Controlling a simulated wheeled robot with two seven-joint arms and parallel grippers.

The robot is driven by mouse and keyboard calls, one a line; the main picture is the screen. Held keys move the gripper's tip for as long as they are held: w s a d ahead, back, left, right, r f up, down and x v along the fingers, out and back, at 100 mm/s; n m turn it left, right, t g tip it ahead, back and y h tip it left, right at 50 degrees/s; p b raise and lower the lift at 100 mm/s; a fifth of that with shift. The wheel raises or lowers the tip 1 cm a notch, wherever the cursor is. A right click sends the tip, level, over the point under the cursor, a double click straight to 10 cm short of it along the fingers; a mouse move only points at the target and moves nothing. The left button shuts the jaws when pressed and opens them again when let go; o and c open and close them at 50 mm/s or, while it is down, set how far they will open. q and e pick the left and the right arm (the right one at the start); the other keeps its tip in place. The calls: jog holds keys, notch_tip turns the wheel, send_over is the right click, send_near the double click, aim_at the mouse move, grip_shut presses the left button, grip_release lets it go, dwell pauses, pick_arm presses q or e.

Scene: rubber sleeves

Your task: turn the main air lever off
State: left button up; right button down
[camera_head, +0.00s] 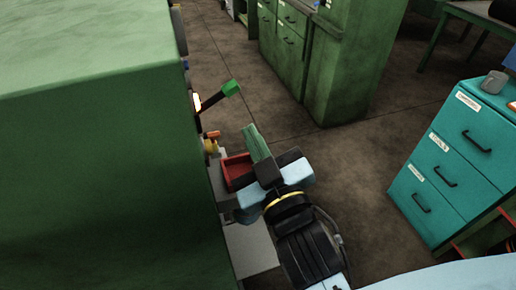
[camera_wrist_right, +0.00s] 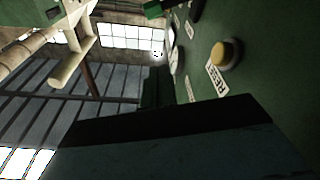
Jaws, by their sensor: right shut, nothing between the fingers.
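A dark lever with a green end block (camera_head: 231,89) sticks out to the right from the side of the green machine. Its green end also shows at the top of the right wrist view (camera_wrist_right: 153,8). A small orange-and-yellow fitting (camera_head: 211,142) sits lower on the same side. No label shows which of these is the main air lever. My right gripper (camera_head: 256,142) is shut and empty, below and right of the green-ended lever and apart from it. My left gripper is not in view.
The green machine (camera_head: 110,150) fills the left and hides most of its panel. A red tray (camera_head: 237,171) lies beside my right gripper. A round yellowish button (camera_wrist_right: 226,54) and labels show on the panel. A teal drawer cabinet (camera_head: 455,160) stands right; open floor (camera_head: 340,160) lies between.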

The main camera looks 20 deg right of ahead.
jog(key=shift+s+f, duration=0.1)
jog(key=shift+s, duration=0.7)
